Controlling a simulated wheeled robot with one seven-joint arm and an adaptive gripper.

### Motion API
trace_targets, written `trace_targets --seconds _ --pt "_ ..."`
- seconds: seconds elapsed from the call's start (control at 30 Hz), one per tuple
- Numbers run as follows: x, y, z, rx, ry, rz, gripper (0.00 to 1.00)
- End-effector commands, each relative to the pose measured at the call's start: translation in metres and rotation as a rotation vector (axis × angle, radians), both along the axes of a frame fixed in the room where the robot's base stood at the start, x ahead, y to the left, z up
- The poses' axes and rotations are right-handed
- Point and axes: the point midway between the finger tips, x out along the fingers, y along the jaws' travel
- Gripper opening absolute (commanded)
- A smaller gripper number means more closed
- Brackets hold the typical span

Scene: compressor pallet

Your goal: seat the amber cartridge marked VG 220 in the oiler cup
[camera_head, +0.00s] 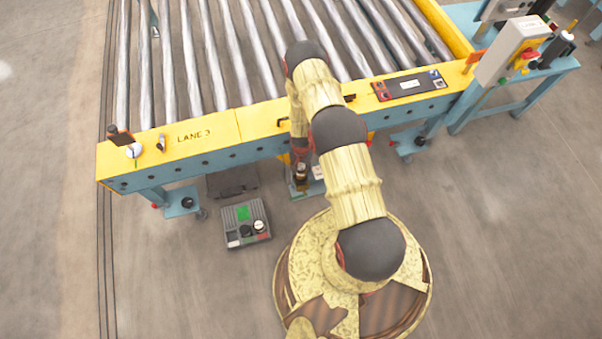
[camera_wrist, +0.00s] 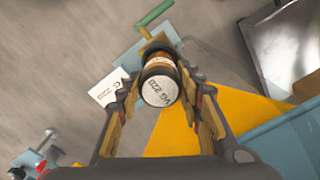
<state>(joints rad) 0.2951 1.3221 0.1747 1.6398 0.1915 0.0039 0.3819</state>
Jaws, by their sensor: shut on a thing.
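The amber cartridge (camera_wrist: 160,84) has a pale cap marked VG 220 that faces the wrist camera. My gripper (camera_wrist: 161,72) is shut on it, one finger on each side. In the head view my gripper (camera_head: 301,168) is low, beside the front side of the conveyor and above a small blue bracket. A brown, square-edged holder (camera_wrist: 158,43) shows just beyond the cartridge's far end; it may be the oiler cup. The cartridge hides most of it, so I cannot tell whether the cartridge is inside it or above it.
A white tag (camera_wrist: 106,87) ending in 220 lies beside the holder, and a green lever (camera_wrist: 155,12) sticks out beyond it. The yellow conveyor rail (camera_head: 205,135) runs alongside. A grey tray (camera_head: 236,238) with round-topped items stands on the floor at left.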

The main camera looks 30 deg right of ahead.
Motion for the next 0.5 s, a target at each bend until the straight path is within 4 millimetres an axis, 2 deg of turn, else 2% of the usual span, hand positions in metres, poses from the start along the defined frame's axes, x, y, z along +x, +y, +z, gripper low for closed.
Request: trace_targets --seconds 0.2,0.5 --pt "-0.001 0.0 -0.036 0.0 0.001 0.0 0.01" --pt "0.0 0.0 -0.038 0.0 0.0 0.0 0.01"
